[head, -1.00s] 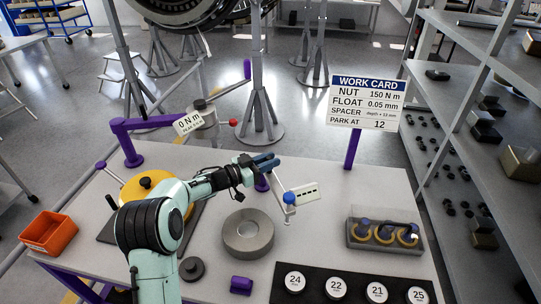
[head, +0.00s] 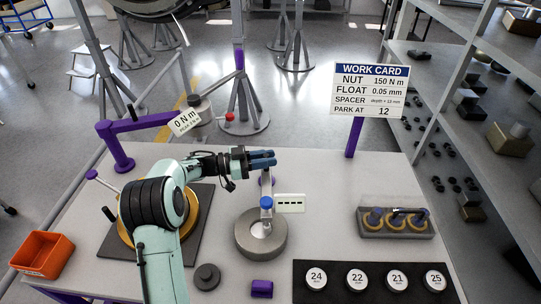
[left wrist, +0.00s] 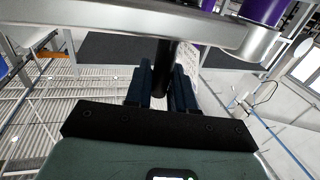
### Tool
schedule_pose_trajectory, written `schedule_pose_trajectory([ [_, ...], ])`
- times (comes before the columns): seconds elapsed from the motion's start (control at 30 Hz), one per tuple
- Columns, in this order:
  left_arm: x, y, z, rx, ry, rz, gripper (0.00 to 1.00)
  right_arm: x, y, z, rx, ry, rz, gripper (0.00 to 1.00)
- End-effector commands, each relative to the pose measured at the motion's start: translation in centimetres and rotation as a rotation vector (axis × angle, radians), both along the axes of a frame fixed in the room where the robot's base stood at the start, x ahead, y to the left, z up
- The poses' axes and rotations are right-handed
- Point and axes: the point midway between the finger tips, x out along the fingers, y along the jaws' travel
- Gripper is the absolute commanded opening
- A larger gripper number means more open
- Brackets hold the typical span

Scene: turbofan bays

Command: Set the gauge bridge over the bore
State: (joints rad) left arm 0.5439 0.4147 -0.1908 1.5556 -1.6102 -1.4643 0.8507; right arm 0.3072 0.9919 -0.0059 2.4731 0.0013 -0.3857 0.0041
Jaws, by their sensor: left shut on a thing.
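My left gripper (head: 262,158) is shut on the gauge bridge and holds it over the grey ring. The gauge bridge shows in the head view as a light bar with a blue knob (head: 266,203) and a white display (head: 290,203) reading dashes. The grey ring (head: 262,249) with its bore lies on the table below; the bridge's lower end overlaps the bore in the picture. I cannot tell whether it touches the ring. In the left wrist view the dark fingers (left wrist: 160,85) close around a dark post (left wrist: 168,65). My right gripper is not in view.
A spacer tray (head: 395,231) and black mat with numbered discs (head: 357,280) lie at right. A work card (head: 370,88) stands behind. A yellow disc (head: 203,205), orange bin (head: 42,254), dark knob (head: 207,277) and purple block (head: 262,288) also occupy the table.

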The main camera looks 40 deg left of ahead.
Motion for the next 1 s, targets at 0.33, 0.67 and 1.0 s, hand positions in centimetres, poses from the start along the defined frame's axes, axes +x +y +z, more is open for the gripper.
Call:
schedule_pose_trajectory([
  [0.33,-0.64,0.9,0.26,0.002,-0.004,-0.043,0.0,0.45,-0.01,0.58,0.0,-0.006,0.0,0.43],
  [0.67,-0.7,0.9,0.25,0.003,-0.004,-0.048,0.0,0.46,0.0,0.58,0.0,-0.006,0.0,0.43],
  [1.0,-0.72,0.81,0.13,0.002,-0.002,-0.05,0.41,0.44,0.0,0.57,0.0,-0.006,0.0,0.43],
])
